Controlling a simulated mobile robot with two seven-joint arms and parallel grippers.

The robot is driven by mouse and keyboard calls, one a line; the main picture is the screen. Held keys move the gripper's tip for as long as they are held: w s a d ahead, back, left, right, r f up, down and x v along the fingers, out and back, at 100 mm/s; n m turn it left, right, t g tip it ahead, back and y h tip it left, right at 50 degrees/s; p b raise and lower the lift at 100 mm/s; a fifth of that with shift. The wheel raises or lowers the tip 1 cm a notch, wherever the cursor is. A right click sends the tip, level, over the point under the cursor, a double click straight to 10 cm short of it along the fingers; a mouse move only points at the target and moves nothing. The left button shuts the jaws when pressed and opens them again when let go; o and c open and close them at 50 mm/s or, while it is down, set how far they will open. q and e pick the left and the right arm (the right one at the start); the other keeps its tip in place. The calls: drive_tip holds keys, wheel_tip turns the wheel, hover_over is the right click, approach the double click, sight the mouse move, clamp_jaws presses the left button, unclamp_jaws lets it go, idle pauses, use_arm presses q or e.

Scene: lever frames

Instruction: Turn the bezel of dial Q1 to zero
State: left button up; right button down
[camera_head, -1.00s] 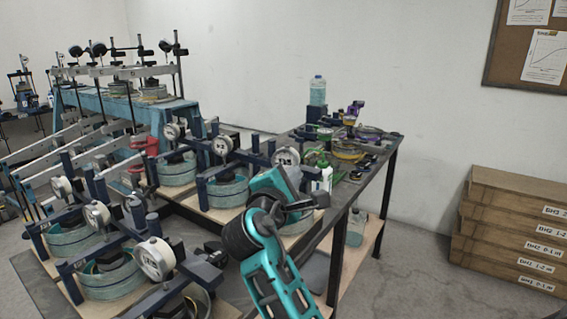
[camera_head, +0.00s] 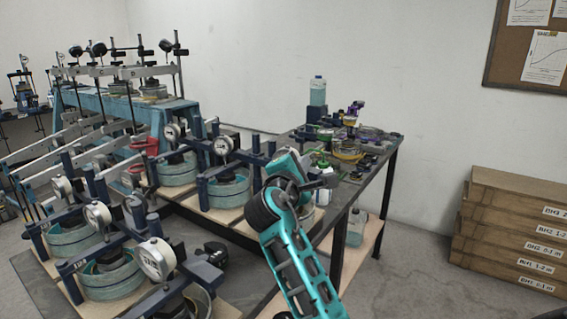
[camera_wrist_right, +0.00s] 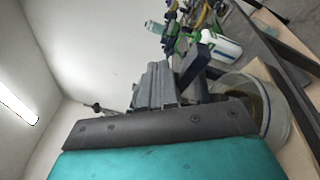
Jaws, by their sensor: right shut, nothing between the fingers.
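Several round white-faced dials stand on the cell frames, among them dials at the front (camera_head: 157,259), in the middle (camera_head: 98,215) and further back (camera_head: 223,146). I cannot read a Q1 label, so I cannot tell which is dial Q1. My right gripper (camera_head: 325,180) is shut and empty, above the right end of the bench. My teal right forearm and wrist hide the rightmost cell and its dial. In the right wrist view the shut grey fingers (camera_wrist_right: 155,85) point toward a dark blue frame part (camera_wrist_right: 193,72) beside a clear cell ring (camera_wrist_right: 268,108). My left gripper is out of view.
A dark table (camera_head: 372,185) behind the gripper carries a water bottle (camera_head: 317,92), a green-and-white bottle and small parts. Lever arms and posts crowd the left. Wooden boxes (camera_head: 510,230) are stacked at the right. Open floor lies between table and boxes.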

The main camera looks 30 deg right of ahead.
drive_tip(key=shift+w+a, duration=0.1)
idle(0.5)
drive_tip(key=shift+a+r, duration=0.1)
drive_tip(key=shift+r, duration=0.15)
drive_tip(key=shift+w+a+r, duration=0.15)
drive_tip(key=shift+w+r, duration=0.15)
drive_tip(key=shift+r, duration=0.15)
drive_tip(key=shift+s+r, duration=0.2)
drive_tip(key=v, duration=0.5)
drive_tip(key=shift+s+a, duration=0.15)
drive_tip(key=shift+s, duration=0.3)
idle(0.4)
